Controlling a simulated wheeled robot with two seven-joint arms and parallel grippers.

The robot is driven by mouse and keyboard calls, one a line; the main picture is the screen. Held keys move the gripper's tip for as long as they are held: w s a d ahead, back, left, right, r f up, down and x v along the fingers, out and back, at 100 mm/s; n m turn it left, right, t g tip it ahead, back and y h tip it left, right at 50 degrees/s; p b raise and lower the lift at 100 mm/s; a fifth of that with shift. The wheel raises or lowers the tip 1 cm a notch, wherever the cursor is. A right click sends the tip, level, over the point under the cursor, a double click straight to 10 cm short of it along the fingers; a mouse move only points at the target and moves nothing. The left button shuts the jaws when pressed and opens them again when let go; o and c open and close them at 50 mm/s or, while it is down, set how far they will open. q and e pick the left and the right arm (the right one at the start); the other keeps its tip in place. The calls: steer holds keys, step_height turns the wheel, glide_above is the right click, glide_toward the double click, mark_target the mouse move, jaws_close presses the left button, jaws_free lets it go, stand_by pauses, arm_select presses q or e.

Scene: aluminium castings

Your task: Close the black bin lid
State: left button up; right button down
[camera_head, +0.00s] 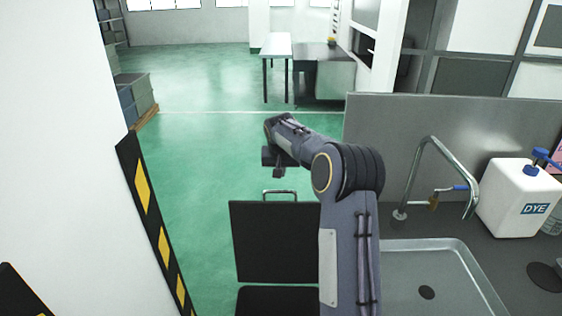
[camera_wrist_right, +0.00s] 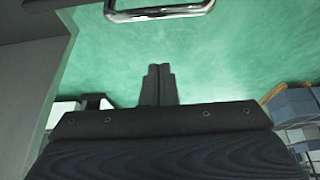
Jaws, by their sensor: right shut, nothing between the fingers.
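The black bin lid (camera_head: 272,240) stands raised in the head view, its flat face towards me, with a metal handle (camera_head: 280,191) at its top edge. Below it shows a dark part of the bin (camera_head: 276,301), partly hidden by my right arm. My right gripper (camera_head: 278,172) is beyond the lid, over the green floor, and appears just above the handle in the picture. In the right wrist view its fingers (camera_wrist_right: 157,85) are shut and empty. The handle (camera_wrist_right: 160,13) shows at the top of that view, apart from the fingers. My left gripper is not in view.
A sink (camera_head: 425,246) with a bent tap (camera_head: 440,165) and a white DYE container (camera_head: 519,198) are on the counter at right. A grey panel (camera_head: 450,125) stands behind. A wall with a yellow-black striped edge (camera_head: 143,188) is at left. Green floor lies open ahead.

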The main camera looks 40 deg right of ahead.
steer(key=f, duration=0.1)
steer(key=s+a+f, duration=0.1)
steer(key=s+f+p, duration=0.1)
steer(key=shift+a, duration=0.4)
